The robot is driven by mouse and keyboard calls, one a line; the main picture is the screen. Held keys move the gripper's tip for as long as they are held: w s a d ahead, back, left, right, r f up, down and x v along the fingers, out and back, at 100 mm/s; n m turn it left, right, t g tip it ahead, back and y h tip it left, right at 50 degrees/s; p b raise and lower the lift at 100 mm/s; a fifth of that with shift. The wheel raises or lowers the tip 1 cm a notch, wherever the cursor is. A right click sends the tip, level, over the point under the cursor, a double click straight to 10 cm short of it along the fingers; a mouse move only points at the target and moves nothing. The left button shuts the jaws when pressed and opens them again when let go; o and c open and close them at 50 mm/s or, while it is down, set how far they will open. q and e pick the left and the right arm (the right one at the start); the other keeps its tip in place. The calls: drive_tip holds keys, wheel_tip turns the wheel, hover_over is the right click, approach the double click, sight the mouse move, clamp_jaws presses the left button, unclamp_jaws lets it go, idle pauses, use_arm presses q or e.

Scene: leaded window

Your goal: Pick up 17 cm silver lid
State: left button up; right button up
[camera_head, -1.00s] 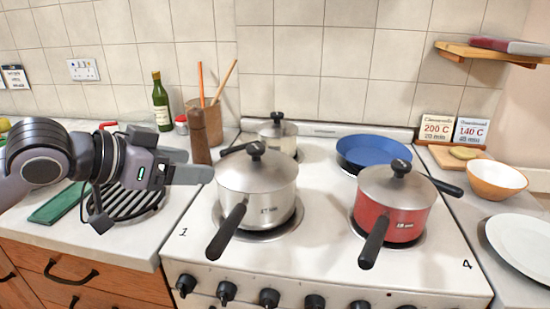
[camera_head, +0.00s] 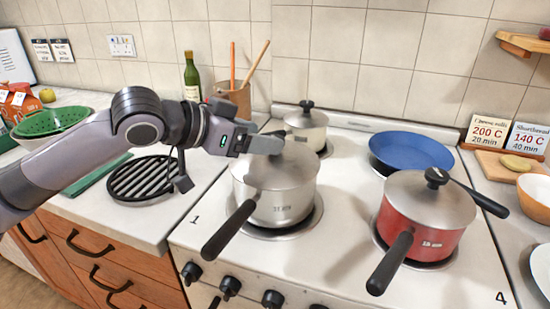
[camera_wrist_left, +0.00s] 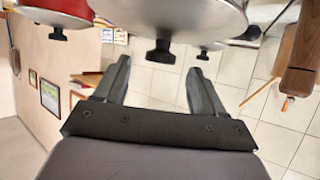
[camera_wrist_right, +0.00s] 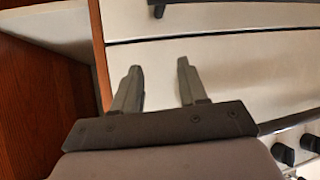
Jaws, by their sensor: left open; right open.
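The silver lid (camera_head: 275,172) sits level on a silver pot (camera_head: 285,205) on the front left burner. The pot's printed size is too small to read surely. My left gripper (camera_head: 272,140) is open at the lid's black knob, which it mostly hides in the head view. In the left wrist view, which looks upside down, the lid (camera_wrist_left: 190,14) is at the top. Its knob (camera_wrist_left: 160,52) lies between the lines of the open fingers (camera_wrist_left: 159,70), near their tips. My right gripper (camera_wrist_right: 159,66) is open and empty before a pale panel, outside the head view.
A red pot (camera_head: 425,222) with its own lid stands right. A smaller lidded pot (camera_head: 308,130) stands behind, beside a blue pan (camera_head: 410,152). The silver pot's black handle (camera_head: 228,230) points front left. A black grate (camera_head: 143,178) lies on the left counter.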

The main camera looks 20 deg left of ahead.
use_arm(q)
drive_tip(key=shift+x, duration=1.15)
clamp_jaws()
drive_tip(key=shift+r, duration=0.1)
drive_tip(key=shift+r, duration=0.1)
